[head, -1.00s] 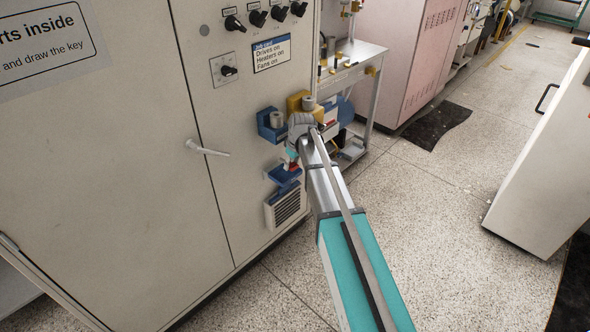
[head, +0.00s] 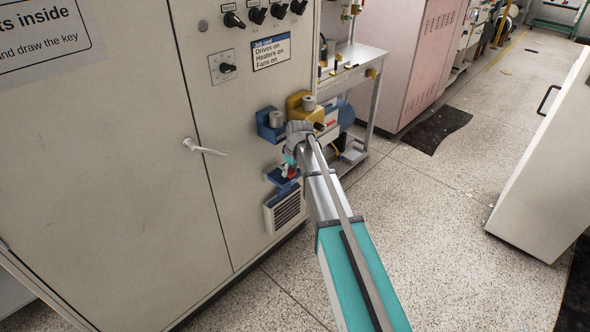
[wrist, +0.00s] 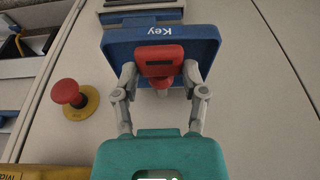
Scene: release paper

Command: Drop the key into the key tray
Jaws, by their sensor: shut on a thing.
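The key has a red head (wrist: 160,58) and sits between the fingers of my gripper (wrist: 160,76) in the wrist view. My gripper is shut on it. The key tray is a shallow blue tray (wrist: 213,42) with the word "Key" upside down on its wall. The key's head appears over the tray in the wrist view; whether it touches the tray cannot be told. In the head view the key tray (head: 284,178) is on the cabinet front, with my gripper (head: 290,168) right at it. The key is mostly hidden there.
The pale cabinet (head: 120,150) carries a door handle (head: 205,147), several knobs and a vent (head: 286,209). A blue holder (head: 268,127) and a yellow holder (head: 297,103) are above the tray. A red button (wrist: 66,91) shows in the wrist view. Speckled floor (head: 420,230) is open to the right.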

